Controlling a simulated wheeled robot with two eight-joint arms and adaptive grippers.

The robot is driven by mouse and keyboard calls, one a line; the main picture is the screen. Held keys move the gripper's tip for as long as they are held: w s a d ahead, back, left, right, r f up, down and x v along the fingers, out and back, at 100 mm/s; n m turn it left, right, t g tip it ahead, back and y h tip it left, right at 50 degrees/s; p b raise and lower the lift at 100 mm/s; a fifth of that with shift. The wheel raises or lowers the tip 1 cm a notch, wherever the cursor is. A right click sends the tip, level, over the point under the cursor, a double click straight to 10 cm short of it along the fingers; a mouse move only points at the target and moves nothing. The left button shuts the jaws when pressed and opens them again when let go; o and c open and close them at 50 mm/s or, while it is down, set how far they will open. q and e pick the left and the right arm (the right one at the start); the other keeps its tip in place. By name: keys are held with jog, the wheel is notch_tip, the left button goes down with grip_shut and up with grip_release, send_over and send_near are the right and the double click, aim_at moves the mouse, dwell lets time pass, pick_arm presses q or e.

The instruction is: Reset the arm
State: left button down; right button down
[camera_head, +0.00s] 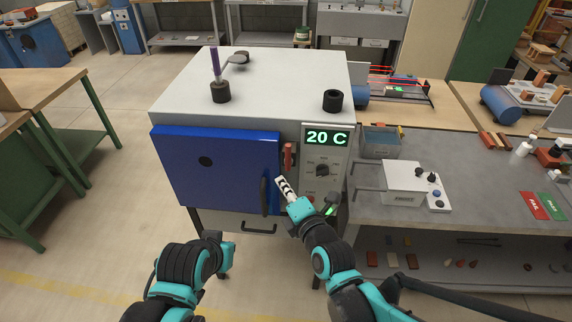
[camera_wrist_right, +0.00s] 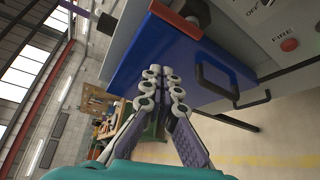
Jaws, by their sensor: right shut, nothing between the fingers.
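My right gripper (camera_head: 285,189) is in front of the furnace, close to the right edge of its blue door (camera_head: 215,172) and the black door handle (camera_head: 264,196). Its fingers are shut with nothing between them. In the right wrist view the fingertips (camera_wrist_right: 163,86) meet in front of the blue door (camera_wrist_right: 190,65), with the black handle (camera_wrist_right: 232,90) to their right. The gripper appears apart from the handle. My left arm shows at the lower left of the head view, but I cannot make out its gripper.
The furnace panel (camera_head: 323,165) reads 20 C. A red lever (camera_head: 288,157) stands beside the door. A purple rod stands in a black holder (camera_head: 220,92) on the furnace top. A grey bench (camera_head: 440,204) on the right carries a white device (camera_head: 406,183). Floor on the left is clear.

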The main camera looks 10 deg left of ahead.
jog(key=shift+d, duration=0.15)
jog(key=s+d+f+m+g+h+b, duration=0.2)
jog(key=s+d+f+m, duration=0.3)
jog(key=d+m, duration=0.3)
jog(key=s+d+f+m+g+h+b, duration=0.2)
jog(key=s+d+f+m, duration=0.3)
jog(key=m, duration=0.5)
jog(key=s+d+f+m+g+h+b, duration=0.3)
jog(key=s+d+f+m+b, duration=0.1)
jog(key=d+m, duration=0.5)
jog(key=shift+s+d+f+h, duration=0.4)
jog(key=shift+d+f, duration=0.15)
jog(key=shift+d, duration=0.3)
